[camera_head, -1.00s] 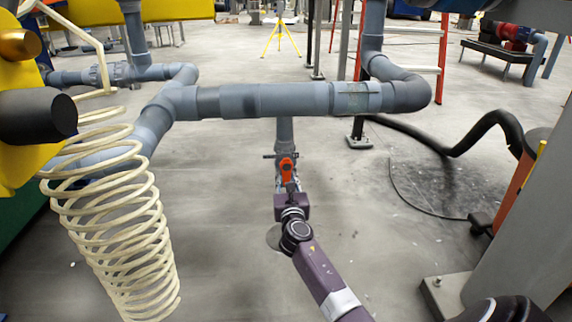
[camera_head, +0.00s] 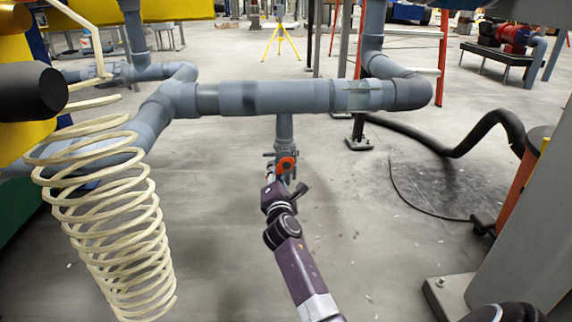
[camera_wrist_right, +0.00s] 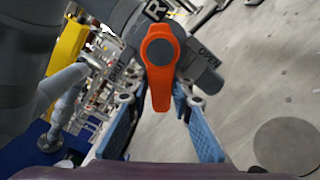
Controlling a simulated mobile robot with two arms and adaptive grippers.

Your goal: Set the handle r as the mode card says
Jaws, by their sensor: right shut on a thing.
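The handle r is orange with a grey hub. It sits on a grey valve under the pipe in the head view (camera_head: 287,164) and fills the upper middle of the wrist view (camera_wrist_right: 160,66). My left gripper and the mode card are not in view.
A large grey pipe (camera_head: 265,97) runs across above the valve. A cream coiled hose (camera_head: 105,220) hangs at left. A grey column base (camera_head: 450,297) stands at right, with a black hose (camera_head: 450,150) behind. The floor around the valve is clear.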

